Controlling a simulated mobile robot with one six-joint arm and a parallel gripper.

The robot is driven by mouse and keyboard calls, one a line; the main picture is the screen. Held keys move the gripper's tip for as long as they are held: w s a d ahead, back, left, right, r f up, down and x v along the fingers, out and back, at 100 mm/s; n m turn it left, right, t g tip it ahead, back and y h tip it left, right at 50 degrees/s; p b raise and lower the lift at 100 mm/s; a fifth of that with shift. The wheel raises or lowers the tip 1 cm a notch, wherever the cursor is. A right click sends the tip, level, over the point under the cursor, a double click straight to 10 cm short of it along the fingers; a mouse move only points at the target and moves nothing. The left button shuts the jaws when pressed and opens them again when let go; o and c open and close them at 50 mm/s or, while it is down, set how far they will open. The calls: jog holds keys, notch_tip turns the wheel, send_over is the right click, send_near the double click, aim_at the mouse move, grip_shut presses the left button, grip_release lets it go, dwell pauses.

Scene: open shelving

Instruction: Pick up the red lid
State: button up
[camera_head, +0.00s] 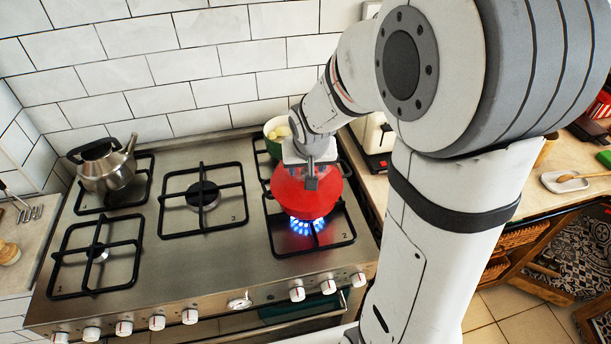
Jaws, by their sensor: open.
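The red lid (287,190) shows as a rounded red shape over the front right burner, with a blue flame below it. I cannot tell the lid apart from any red pot under it. My gripper (312,183) points down in front of the middle of the red shape, at or just above its top. Its jaws are open, though the fingers look small and close together here. The gripper hides the lid's centre and any knob. I cannot tell whether the fingers touch the lid.
The lit burner (307,226) is under the red shape. A green pot (270,150) with pale contents stands behind it. A metal kettle (106,168) is at the back left of the stove (205,270). The other left and middle burners are bare. A tiled wall (180,65) closes the back.

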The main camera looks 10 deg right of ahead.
jog(key=shift+w+f, duration=0.2)
jog(key=shift+f, duration=0.35)
jog(key=shift+c, duration=0.4)
grip_shut()
